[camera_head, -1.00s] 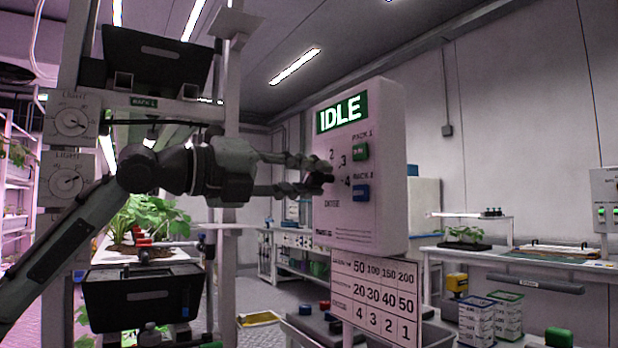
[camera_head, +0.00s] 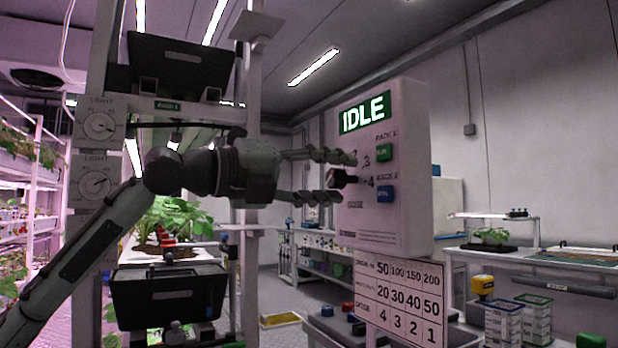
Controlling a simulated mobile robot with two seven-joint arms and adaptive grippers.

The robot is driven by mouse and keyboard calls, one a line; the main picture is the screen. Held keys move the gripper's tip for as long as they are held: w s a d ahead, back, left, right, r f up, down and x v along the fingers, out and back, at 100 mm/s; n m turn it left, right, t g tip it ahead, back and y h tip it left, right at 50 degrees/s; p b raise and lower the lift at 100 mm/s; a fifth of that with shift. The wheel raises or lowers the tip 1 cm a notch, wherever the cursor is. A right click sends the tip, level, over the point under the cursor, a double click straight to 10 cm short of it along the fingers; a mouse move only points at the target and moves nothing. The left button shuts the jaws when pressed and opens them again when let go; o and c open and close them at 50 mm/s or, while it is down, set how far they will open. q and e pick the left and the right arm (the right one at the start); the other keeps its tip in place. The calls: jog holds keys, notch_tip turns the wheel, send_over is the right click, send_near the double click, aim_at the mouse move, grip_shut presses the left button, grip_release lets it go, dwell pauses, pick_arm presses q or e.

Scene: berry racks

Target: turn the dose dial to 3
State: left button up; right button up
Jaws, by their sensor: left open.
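I cannot clearly tell which number the dial points to. The box's green display (camera_head: 366,113) reads IDLE. My left gripper (camera_head: 343,177) is open, with one finger above the knob and one below, apart from it. My right gripper is not in view.
A green button (camera_head: 384,153) and a blue button (camera_head: 385,194) sit right of the dial. A number chart (camera_head: 398,300) hangs below the box. A rack with plants and a black bin (camera_head: 170,295) stands left. A workbench (camera_head: 540,255) is at the right.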

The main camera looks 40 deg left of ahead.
pick_arm(q)
jog(key=v, duration=1.2)
jog(key=shift+w, duration=0.1)
